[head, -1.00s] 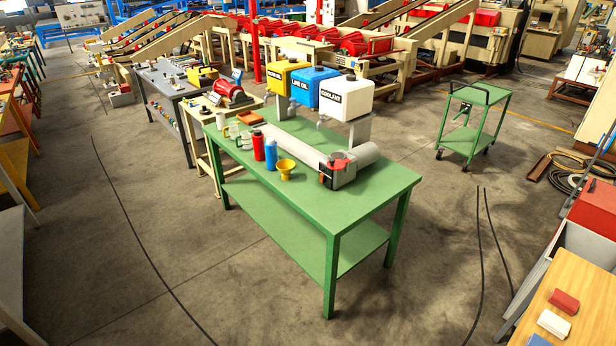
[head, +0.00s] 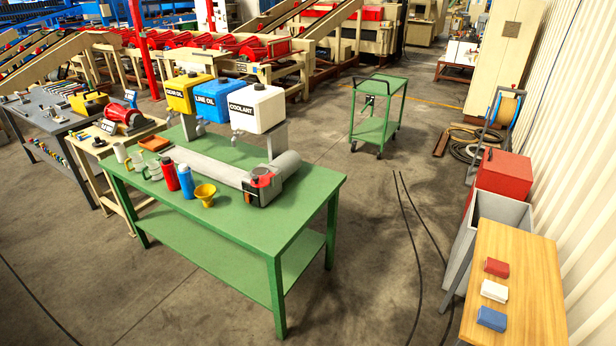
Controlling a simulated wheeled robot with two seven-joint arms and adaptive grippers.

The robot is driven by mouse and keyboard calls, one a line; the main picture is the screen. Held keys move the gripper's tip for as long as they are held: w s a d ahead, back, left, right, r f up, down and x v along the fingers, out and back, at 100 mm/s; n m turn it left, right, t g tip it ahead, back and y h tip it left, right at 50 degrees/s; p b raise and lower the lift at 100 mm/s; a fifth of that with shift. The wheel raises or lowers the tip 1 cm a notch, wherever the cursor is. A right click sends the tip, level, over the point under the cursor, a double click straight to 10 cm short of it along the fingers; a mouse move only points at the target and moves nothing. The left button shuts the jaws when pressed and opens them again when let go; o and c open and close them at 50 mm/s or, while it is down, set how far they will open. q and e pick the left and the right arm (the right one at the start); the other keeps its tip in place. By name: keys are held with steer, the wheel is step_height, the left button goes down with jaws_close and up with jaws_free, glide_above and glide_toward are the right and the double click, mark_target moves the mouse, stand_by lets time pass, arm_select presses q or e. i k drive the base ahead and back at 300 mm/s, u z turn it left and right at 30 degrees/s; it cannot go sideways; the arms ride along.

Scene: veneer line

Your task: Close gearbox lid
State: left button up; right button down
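The gearbox (head: 262,187) is a grey unit with a dark top and a red part on it, at the near end of a long grey cylinder on the green table (head: 300,215). The red part (head: 262,179) lies on its top; whether this is the lid, and whether it is open or shut, is too small to tell. Neither of my grippers is in the head view.
Yellow, blue and white tanks (head: 257,109) stand behind the gearbox.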

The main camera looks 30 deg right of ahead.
mark_target(259, 182)
steer(key=z, duration=0.25)
steer(key=i, duration=1.25)
steer(key=u, duration=0.55)
